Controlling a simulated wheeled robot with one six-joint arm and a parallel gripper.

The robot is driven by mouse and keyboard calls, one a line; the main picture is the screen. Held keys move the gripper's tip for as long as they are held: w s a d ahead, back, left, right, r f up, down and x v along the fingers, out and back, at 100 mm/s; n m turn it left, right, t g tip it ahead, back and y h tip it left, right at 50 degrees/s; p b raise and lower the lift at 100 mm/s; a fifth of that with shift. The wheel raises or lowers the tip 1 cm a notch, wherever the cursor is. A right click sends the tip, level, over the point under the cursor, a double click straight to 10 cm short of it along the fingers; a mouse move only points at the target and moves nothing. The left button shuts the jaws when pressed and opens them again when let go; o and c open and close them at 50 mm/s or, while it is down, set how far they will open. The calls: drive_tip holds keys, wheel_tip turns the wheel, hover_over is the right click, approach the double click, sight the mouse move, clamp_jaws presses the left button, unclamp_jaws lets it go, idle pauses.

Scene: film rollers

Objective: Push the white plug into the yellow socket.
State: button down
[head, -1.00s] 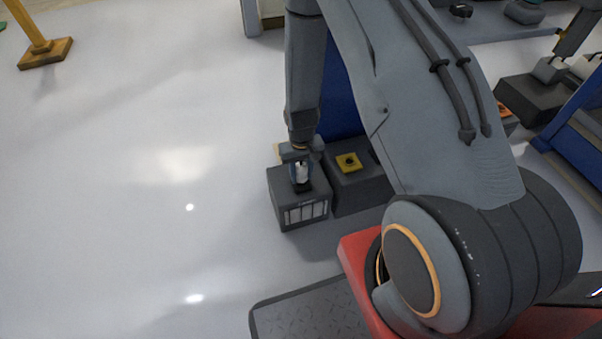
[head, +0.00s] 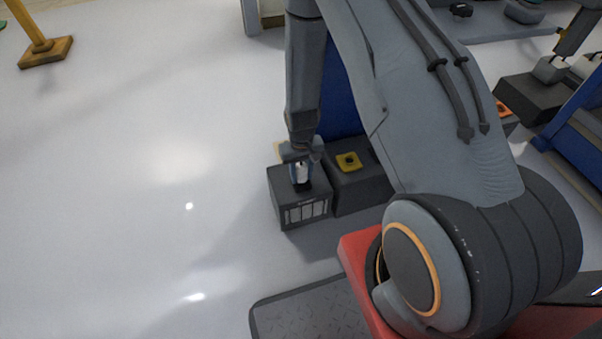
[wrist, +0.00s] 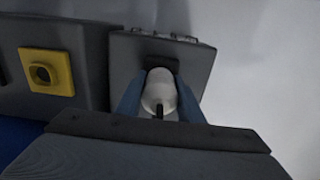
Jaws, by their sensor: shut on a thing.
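The white plug (wrist: 159,93) is between the two blue fingers of my gripper (wrist: 160,100) in the wrist view. My gripper is shut on it. In the head view the plug (head: 302,172) stands upright at the top of a dark grey box (head: 284,205) with pale bars on its front, and my gripper (head: 301,174) reaches down to it from above. I cannot tell whether the plug's lower end is still seated there. The yellow socket (head: 348,161) sits on a separate dark block to the right. In the wrist view the socket (wrist: 47,72) is at the left, with a round dark hole, empty.
The dark block (head: 362,190) under the socket stands beside the box. A blue panel (head: 340,90) rises behind. Pale floor on the left is clear; a yellow post on a wooden base (head: 45,52) stands far left.

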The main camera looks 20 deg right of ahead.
drive_tip(key=shift+f, duration=0.35)
drive_tip(key=c, duration=1.1)
unclamp_jaws()
drive_tip(key=shift+r, duration=0.1)
